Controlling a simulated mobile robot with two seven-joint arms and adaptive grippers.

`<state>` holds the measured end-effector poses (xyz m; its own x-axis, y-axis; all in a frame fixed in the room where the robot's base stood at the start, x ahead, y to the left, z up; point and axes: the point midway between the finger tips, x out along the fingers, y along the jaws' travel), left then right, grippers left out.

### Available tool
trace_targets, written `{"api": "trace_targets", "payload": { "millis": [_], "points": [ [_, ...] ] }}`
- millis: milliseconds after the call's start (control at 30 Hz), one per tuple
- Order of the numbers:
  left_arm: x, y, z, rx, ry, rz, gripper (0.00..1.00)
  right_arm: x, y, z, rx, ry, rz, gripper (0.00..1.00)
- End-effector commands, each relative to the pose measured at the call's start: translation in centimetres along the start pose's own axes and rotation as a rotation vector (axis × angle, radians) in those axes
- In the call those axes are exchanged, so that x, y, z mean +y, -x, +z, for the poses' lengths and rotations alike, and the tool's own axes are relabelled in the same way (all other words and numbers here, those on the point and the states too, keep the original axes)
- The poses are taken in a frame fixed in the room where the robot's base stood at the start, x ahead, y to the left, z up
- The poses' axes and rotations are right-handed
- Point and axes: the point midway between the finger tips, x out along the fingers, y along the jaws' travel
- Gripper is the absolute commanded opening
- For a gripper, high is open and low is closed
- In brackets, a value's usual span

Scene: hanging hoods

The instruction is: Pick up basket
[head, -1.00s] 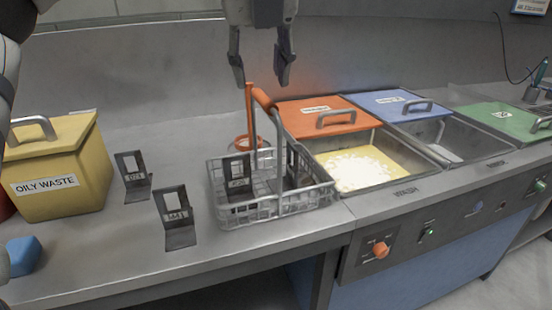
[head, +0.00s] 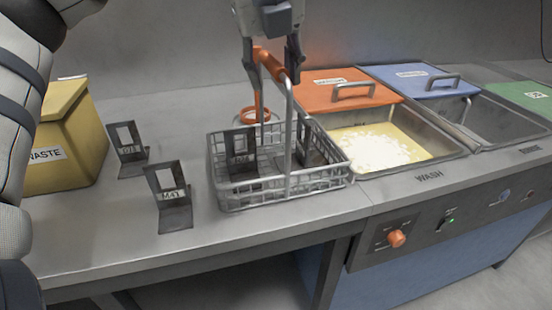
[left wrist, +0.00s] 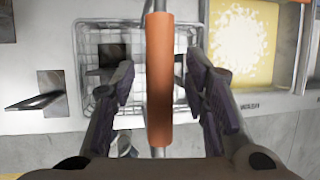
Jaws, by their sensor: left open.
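The wire basket (head: 253,196) stands on the metal counter, with a tall wire handle topped by an orange grip (head: 271,64). Two dark labelled brackets stand inside it. My left gripper (head: 274,78) points down at the handle, one finger on each side of the orange grip. In the left wrist view the orange grip (left wrist: 160,110) lies between the open fingers (left wrist: 160,82), with a gap on both sides. The basket (left wrist: 90,48) shows below the grip. My right gripper is not in view.
The counter's front strip is clear.

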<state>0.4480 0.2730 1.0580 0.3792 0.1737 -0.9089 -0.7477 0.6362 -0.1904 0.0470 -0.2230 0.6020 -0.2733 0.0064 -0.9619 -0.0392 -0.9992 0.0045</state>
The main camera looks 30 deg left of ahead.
Motion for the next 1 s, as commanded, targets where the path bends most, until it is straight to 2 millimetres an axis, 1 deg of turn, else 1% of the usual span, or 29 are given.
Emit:
{"api": "trace_targets", "payload": {
  "millis": [133, 167, 200, 267, 300, 333, 767, 867, 1000],
  "points": [
    [0.0, 0.4, 0.1, -0.004, 0.001, -0.005, 0.41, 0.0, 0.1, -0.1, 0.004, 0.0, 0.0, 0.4],
    [0.0, 0.4, 0.1, -0.004, 0.001, -0.006, 0.37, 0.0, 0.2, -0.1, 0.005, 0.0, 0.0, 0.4],
    [0.0, 0.4, 0.1, -0.004, 0.001, -0.006, 0.28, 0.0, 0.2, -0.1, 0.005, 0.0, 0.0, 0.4],
    [0.0, 0.4, 0.1, -0.004, 0.001, -0.005, 0.14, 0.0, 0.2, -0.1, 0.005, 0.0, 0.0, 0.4],
    [0.0, 0.4, 0.1, -0.004, 0.001, -0.005, 0.05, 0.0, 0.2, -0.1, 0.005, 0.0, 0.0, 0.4],
    [0.0, 0.4, 0.1, -0.004, 0.001, -0.005, 0.0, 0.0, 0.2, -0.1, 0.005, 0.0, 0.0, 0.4],
    [-0.1, 0.6, 0.2, -0.006, 0.002, -0.008, 0.0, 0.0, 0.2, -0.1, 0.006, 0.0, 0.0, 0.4],
    [-0.2, 1.2, 0.4, -0.008, 0.002, -0.009, 0.0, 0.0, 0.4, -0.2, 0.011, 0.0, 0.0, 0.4],
    [-0.5, 2.6, 0.9, -0.01, 0.003, -0.011, 0.0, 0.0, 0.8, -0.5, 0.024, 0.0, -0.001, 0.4]
  ]
}}
